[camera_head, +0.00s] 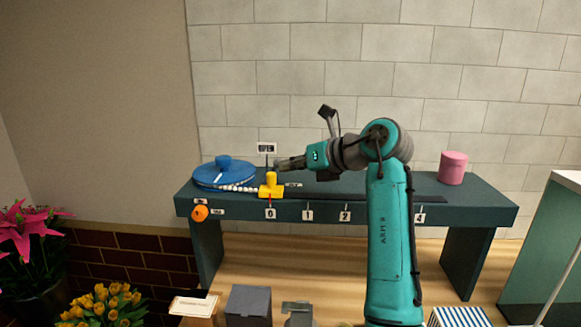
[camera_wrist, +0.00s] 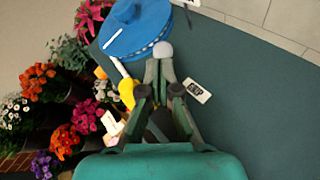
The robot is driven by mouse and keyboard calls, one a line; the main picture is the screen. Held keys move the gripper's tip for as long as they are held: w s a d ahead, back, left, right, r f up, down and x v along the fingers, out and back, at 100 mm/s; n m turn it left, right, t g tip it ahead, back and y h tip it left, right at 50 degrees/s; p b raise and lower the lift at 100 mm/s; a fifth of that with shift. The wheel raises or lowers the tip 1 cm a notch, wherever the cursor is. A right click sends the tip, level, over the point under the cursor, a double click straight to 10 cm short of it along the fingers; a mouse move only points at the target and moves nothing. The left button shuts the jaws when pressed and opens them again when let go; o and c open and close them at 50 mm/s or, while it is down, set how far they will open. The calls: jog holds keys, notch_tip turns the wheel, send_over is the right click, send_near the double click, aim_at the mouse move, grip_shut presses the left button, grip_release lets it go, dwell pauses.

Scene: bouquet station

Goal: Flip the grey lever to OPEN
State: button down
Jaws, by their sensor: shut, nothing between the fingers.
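A yellow valve-like block (camera_head: 271,190) sits at the front left of the dark green bench; part of it shows in the wrist view (camera_wrist: 127,93). The lever's shaft is mostly hidden. My gripper (camera_head: 279,165) is shut and empty, just above and right of the yellow block. It also shows in the wrist view (camera_wrist: 161,72). A small white label (camera_wrist: 196,90) lies right of the fingers.
A blue round disc (camera_head: 224,174) with a knob lies left of the yellow block. An orange knob (camera_head: 200,213) is on the bench front. A pink canister (camera_head: 453,168) stands at the far right. A dark strip runs rightward past numbered tags. Flowers (camera_head: 103,303) stand lower left.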

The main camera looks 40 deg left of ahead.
jog(key=shift+s+a+r, duration=0.3)
jog(key=shift+a+r, duration=0.1)
jog(key=shift+r, duration=0.05)
dwell(0.4)
jog(key=shift+s+a+r, duration=0.25)
jog(key=shift+a+r, duration=0.1)
jog(key=shift+a, duration=0.1)
jog(key=shift+s+a+r, duration=0.45)
jog(key=shift+s+a, duration=0.05)
jog(key=shift+a, duration=0.3)
jog(key=shift+r, duration=0.2)
jog(key=shift+r, duration=0.65)
